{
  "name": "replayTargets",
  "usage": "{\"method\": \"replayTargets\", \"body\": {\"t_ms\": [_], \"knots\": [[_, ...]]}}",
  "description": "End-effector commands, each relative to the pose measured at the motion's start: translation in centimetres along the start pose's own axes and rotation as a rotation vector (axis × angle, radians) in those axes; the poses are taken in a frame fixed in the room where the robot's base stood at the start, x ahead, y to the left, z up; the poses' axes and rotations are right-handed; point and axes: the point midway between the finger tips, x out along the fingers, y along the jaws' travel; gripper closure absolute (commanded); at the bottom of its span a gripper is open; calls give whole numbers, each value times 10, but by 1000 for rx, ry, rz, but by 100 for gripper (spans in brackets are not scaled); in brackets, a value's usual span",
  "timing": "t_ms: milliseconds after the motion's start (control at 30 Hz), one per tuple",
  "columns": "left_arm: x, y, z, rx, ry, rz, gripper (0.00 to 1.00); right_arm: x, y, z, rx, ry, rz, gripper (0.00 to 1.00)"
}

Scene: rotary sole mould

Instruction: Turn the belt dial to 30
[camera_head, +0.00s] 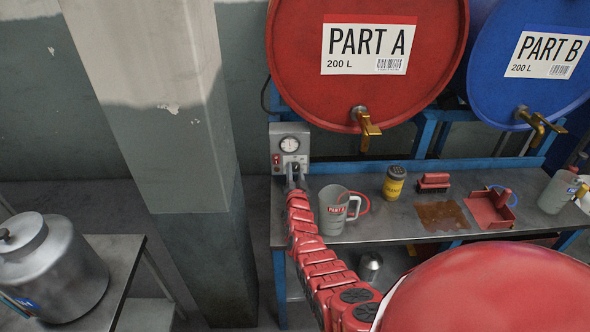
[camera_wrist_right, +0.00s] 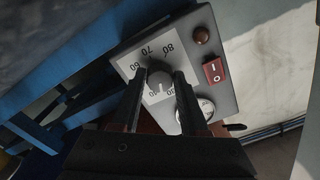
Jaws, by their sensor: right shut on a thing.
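In the wrist view 70 and 80 read along the plate's upper side; the lower figures are small and partly hidden by the fingers. A pale mark on the knob points down in that view. My right gripper (camera_wrist_right: 160,88) is shut on the knob, one finger at each side. In the head view the control box (camera_head: 289,132) hangs at the bench's left end, with my right gripper (camera_head: 294,172) at its lower part. My left gripper is out of view.
The box also carries a round gauge (camera_head: 289,144) and a red switch (camera_wrist_right: 213,70). A jug (camera_head: 333,212), a yellow-labelled can (camera_head: 394,183) and a red dustpan (camera_head: 490,210) stand on the bench. Red (camera_head: 300,30) and blue (camera_head: 500,90) drums lie above. A concrete pillar (camera_head: 165,100) stands left.

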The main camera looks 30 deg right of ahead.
Motion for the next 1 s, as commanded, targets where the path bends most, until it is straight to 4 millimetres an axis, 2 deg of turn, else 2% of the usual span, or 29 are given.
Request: {"method": "replayTargets", "body": {"t_ms": [200, 433, 1000], "knots": [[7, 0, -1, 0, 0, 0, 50, -1, 0, 1, -164, -4, 1, 100], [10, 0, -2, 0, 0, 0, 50, 0, 0, 1, -278, -3, 1, 100], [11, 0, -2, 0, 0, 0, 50, 0, 1, 1, -342, -1, 0, 100]]}}
